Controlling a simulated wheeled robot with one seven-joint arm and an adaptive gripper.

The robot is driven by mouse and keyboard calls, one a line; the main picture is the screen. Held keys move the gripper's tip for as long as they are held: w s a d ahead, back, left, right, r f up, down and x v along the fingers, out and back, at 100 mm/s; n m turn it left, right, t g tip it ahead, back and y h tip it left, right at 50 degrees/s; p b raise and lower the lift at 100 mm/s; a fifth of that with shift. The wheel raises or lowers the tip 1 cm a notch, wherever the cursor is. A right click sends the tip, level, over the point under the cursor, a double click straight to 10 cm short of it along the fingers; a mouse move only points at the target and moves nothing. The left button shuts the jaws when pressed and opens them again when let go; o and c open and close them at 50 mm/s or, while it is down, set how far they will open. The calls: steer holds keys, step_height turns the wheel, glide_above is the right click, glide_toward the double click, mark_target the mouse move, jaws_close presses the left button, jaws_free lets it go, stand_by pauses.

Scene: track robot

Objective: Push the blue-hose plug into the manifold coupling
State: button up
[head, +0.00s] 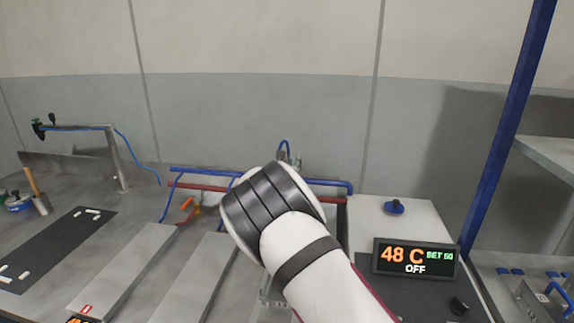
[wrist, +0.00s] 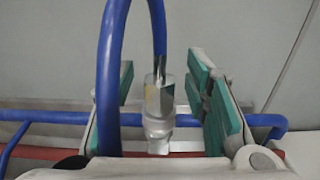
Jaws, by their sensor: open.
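The blue-hose plug (wrist: 160,93) is a shiny metallic cylinder standing upright in the wrist view. Its blue hose (wrist: 110,75) loops out of the top of the picture and comes down in front at the left. A pale, stepped fitting, apparently the manifold coupling (wrist: 158,133), is directly below the plug. How deep the plug sits in it cannot be told. My gripper (wrist: 163,78) is open, its green-padded fingers on either side of the plug with gaps. In the head view the hose loop (head: 284,144) shows above my arm, which hides my gripper and most of the coupling.
A blue pipe (wrist: 55,117) runs across behind the plug, with a red pipe (head: 205,187) below it in the head view. A display reading 48 C (head: 416,258) stands at right, near a blue knob (head: 394,207). A grey wall (head: 250,110) rises behind.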

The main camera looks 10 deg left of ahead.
steer(key=s, duration=1.2)
steer(key=shift+a, duration=0.2)
steer(key=s+d+r+m+g+h, duration=0.15)
steer(key=d+r+m+h, duration=0.3)
steer(key=d, duration=0.45)
steer(key=s+d+r+m+g+h, duration=0.1)
steer(key=d+r+m+g+h, duration=0.15)
steer(key=d+m, duration=0.55)
steer(key=s+d+r+m+g+h, duration=0.1)
steer(key=s+d+r+m+g, duration=0.2)
steer(key=s+d, duration=0.45)
steer(key=s+d+r+m+g+h, duration=0.1)
steer(key=s+d+m+g, duration=0.2)
steer(key=s+d+m, duration=0.5)
steer(key=s+d+m+g+y, duration=0.2)
steer(key=s+d+m, duration=0.1)
steer(key=s, duration=0.5)
steer(key=s+d+m+g+y, duration=0.2)
steer(key=s+d+m, duration=0.15)
steer(key=s, duration=0.45)
steer(key=s+a+m+y, duration=0.2)
steer(key=s+a+m, duration=0.1)
steer(key=s, duration=0.4)
steer(key=s+a+f+m+y, duration=0.1)
steer(key=s+a+m+y, duration=0.1)
steer(key=s, duration=0.5)
steer(key=shift+a+m+y, duration=0.4)
steer(key=shift+a+y, duration=0.4)
steer(key=shift+a, duration=0.45)
